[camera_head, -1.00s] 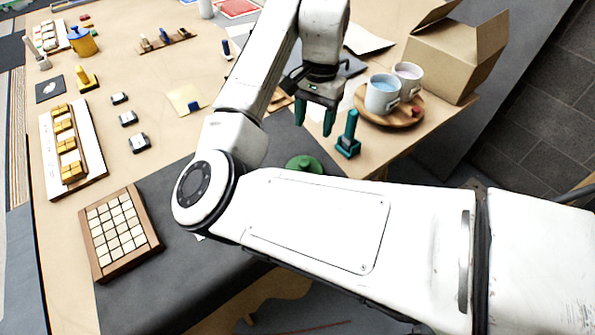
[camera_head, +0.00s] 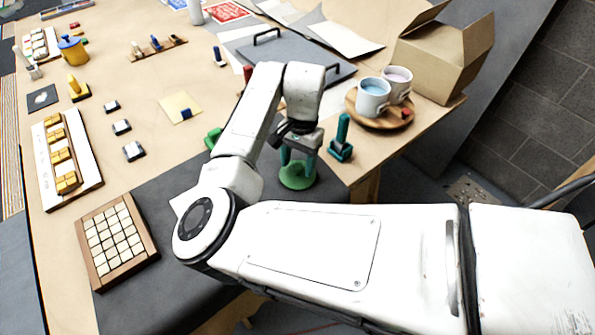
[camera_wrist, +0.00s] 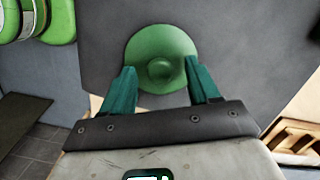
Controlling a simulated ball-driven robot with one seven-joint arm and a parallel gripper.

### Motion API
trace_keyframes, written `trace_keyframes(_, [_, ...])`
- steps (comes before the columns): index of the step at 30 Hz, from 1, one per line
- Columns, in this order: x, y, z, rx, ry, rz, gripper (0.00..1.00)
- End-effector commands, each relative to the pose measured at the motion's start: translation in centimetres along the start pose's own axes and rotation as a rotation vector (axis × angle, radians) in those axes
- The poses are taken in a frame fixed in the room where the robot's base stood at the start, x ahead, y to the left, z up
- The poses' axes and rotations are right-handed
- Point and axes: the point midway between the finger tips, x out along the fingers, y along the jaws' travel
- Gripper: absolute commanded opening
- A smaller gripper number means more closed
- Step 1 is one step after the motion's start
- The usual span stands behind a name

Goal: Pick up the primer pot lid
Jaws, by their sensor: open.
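The green round lid (camera_head: 297,182) with a raised centre knob lies on the dark mat near the table's right edge. It also shows in the wrist view (camera_wrist: 160,42), flat, with its knob facing me. My gripper (camera_head: 298,165) is open over the lid, its teal fingers pointing down. In the wrist view my gripper (camera_wrist: 161,74) has one finger on each side of the knob, with a gap on both sides. The fingers overlap the lid's near edge; whether they touch it I cannot tell. Nothing is held.
A teal upright tool (camera_head: 341,140) stands just right of my gripper. A round wooden tray (camera_head: 360,117) with two mugs is behind it. A green object (camera_head: 212,138) is partly hidden left of my arm. A tile frame (camera_head: 150,247) sits at the mat's left.

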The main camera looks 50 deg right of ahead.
Motion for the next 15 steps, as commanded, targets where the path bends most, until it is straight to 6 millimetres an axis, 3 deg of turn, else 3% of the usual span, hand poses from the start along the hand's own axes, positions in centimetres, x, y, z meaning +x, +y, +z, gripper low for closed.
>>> trace_keyframes(8, [0.41, 0.02, 0.00, 0.000, 0.000, 0.000, 0.60])
trace_keyframes(15, [0.38, 0.03, -0.01, 0.000, 0.000, 0.000, 0.38])
